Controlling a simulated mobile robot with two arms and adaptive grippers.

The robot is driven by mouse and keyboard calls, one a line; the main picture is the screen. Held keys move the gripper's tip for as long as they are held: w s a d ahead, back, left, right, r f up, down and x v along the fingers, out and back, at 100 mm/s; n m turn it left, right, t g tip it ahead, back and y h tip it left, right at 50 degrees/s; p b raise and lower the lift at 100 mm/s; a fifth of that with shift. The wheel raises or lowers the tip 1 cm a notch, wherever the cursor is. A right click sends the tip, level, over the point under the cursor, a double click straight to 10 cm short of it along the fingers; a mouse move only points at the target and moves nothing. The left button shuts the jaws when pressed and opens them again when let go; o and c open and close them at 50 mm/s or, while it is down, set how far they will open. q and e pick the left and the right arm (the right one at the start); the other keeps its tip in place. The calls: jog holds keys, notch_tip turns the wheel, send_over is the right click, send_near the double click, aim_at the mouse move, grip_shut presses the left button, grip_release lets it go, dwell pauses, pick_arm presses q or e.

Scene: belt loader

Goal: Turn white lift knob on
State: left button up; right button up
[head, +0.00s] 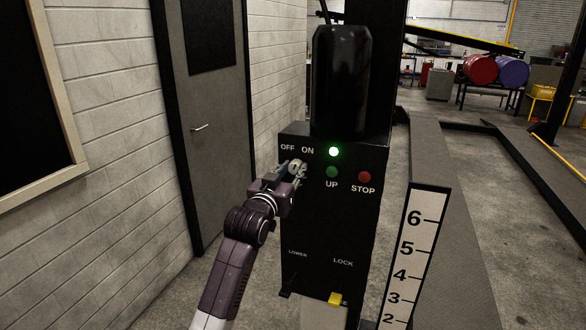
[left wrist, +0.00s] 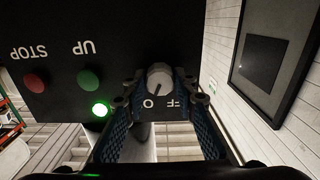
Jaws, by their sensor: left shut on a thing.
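The white lift knob (left wrist: 158,72) sits on the front of the black control box (head: 330,225), below the OFF and ON labels. In the left wrist view, which is upside down, its dark mark points slightly down-left, towards the O of the partly hidden ON label. My left gripper (head: 293,169) reaches in from the left and is shut on the knob, with a finger on each side of it. In the head view the gripper hides most of the knob. A lit green lamp (head: 333,152) is right of ON. My right gripper is not in view.
The green UP button (head: 332,172) and red STOP button (head: 364,177) lie right of the knob. A yellow-tipped lock lever (head: 336,299) is lower on the box. A numbered scale (head: 416,250) stands at right. A grey door (head: 213,130) and brick wall are left.

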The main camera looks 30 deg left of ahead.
pick_arm(q)
jog(key=shift+m, duration=0.6)
jog(key=o, duration=1.2)
jog(key=shift+c, duration=0.2)
jog(key=shift+s, duration=0.15)
jog(key=v, duration=1.1)
jog(key=shift+s, duration=0.4)
jog(key=shift+f, duration=0.1)
